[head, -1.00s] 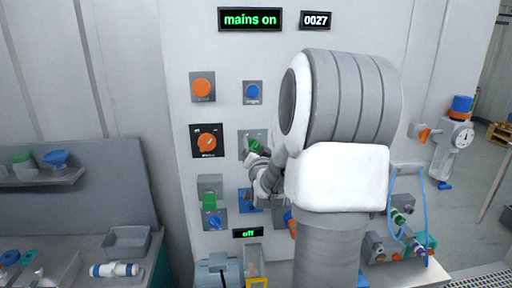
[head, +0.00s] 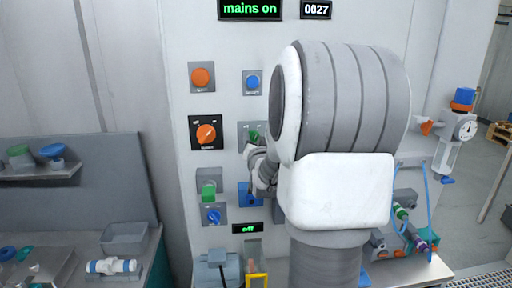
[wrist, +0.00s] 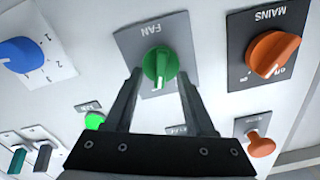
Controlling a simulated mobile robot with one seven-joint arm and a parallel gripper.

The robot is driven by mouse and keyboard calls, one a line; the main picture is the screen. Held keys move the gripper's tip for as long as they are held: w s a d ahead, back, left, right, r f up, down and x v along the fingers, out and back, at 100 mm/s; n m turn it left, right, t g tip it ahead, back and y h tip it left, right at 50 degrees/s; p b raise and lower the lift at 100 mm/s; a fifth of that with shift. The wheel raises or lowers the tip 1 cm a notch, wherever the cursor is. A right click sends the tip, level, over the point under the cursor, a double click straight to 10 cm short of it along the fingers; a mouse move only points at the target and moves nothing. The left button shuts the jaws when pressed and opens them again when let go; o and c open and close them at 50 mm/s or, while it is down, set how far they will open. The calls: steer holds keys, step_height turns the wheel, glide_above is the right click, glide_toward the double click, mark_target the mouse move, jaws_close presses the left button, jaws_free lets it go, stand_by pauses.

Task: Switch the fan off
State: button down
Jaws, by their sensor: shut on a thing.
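The fan switch is a green rotary knob (wrist: 160,66) on a grey plate marked FAN (wrist: 133,45), seen upside down in the wrist view. Its grip bar stands about upright in that view. My gripper (wrist: 160,80) has a dark finger on each side of the knob and is shut on it. In the head view the green knob (head: 253,135) is partly hidden by my gripper (head: 256,152) and arm. The position marks on the fan plate are too small to read.
The orange MAINS knob (wrist: 272,54) is beside the fan plate, turned towards its "on" mark. A blue numbered knob (wrist: 20,54) lies on the other side. Displays read "mains on" (head: 250,9) and "off" (head: 248,228). An orange push button (head: 201,77) is above.

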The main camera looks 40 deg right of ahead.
steer(key=n+b, duration=0.2)
steer(key=b, duration=0.1)
steer(key=n+b, duration=0.1)
steer(key=b, duration=0.2)
steer(key=n+b, duration=0.2)
steer(key=b, duration=0.1)
steer(key=shift+w+a+f+n, duration=0.2)
steer(key=shift+a+f+n, duration=0.1)
steer(key=n+b, duration=0.4)
steer(key=b, duration=0.1)
steer(key=shift+w+a+r+n+b, duration=0.1)
steer(key=shift+a+r+n+b, duration=0.05)
steer(key=shift+n+b, duration=0.15)
steer(key=shift+r, duration=0.1)
steer(key=shift+c, duration=1.3)
jaws_free()
